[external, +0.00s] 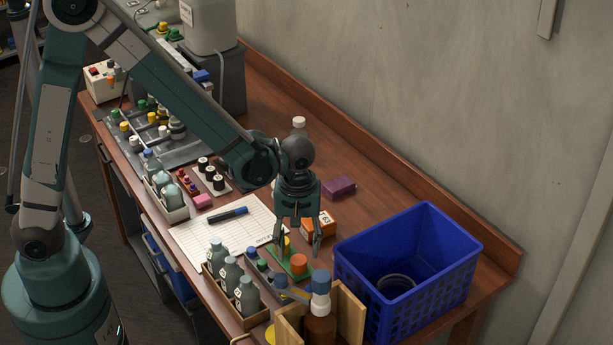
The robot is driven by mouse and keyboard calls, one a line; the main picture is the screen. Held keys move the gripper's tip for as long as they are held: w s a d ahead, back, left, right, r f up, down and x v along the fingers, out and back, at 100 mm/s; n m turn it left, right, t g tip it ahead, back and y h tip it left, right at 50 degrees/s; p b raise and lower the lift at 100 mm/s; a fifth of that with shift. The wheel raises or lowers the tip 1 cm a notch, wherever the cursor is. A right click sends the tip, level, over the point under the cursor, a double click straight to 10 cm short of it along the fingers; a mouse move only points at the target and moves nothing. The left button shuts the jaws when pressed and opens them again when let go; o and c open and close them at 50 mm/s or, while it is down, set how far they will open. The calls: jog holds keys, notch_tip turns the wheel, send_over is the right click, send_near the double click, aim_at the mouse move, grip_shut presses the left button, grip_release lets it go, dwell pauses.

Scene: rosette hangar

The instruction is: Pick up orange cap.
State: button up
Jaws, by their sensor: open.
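A round orange cap (298,262) shows near the front right of the table, beside a green board (290,275). My gripper (299,250) points down, with its two fingers spread. In the picture its fingertips are just above and around the cap. I cannot tell from this one view whether they touch it or how high they are. Nothing shows between the fingers above the cap. An orange box with a white label (319,226) stands behind the gripper, partly hidden by it.
A blue crate (445,270) stands to the right. Grey bottles in a tray (232,275) are at the left. A paper sheet with a pen (228,214) and a purple box (339,188) lie farther back.

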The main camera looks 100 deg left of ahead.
aim_at(299, 259)
jog(key=shift+a+f+b, duration=0.1)
jog(key=shift+f+b, duration=0.2)
jog(key=shift+f, duration=2.2)
jog(key=c, duration=0.7)
